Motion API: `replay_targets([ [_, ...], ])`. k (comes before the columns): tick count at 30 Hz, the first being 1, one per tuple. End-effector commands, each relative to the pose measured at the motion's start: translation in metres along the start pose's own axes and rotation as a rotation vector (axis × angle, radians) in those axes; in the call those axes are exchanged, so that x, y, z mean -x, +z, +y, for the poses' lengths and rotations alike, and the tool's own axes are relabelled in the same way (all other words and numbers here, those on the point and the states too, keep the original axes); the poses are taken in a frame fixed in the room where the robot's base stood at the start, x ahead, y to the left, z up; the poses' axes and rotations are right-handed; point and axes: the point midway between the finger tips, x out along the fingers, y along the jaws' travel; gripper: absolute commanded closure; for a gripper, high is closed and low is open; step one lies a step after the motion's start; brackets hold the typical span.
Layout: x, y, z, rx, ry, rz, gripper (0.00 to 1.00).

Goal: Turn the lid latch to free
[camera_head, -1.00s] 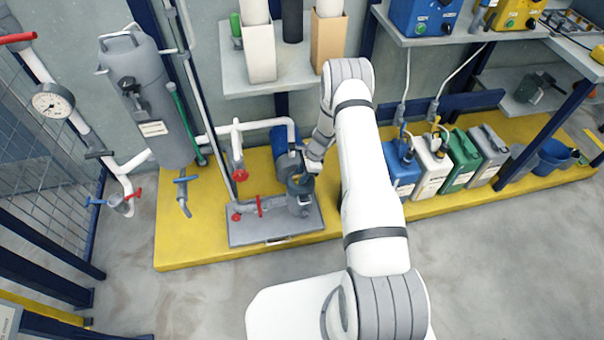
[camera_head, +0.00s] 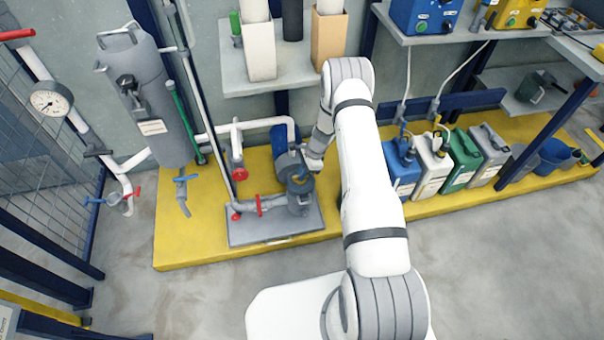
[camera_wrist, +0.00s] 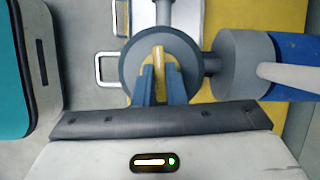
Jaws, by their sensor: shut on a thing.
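The lid (camera_wrist: 133,63) is a round dark grey disc on top of the grey pump strainer body (camera_head: 300,204). The lid latch (camera_wrist: 158,66) is a yellow bar across the lid, pointing roughly up and down in the wrist view. My gripper (camera_wrist: 160,76) is over the lid with its two blue fingers on either side of the latch, shut on it. The latch's near end is hidden between the fingers. In the head view my gripper (camera_head: 304,174) is small and partly hidden at the lid.
A blue motor (camera_head: 284,140) stands behind the lid. Grey pipework with a red valve handle (camera_head: 258,204) lies to the left. A tall grey tank (camera_head: 150,95) stands further left. Several canisters, including a blue one (camera_head: 402,170), stand right of my arm. The floor in front is clear.

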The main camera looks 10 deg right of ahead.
Motion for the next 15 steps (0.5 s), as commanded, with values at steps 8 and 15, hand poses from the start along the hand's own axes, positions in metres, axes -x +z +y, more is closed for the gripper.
replay_targets([
  [8, -0.0035, -0.0008, -0.0026, 0.203, 0.082, 0.001, 1.0],
  [15, -0.0038, -0.0003, -0.0038, 0.415, 0.17, 0.001, 1.0],
])
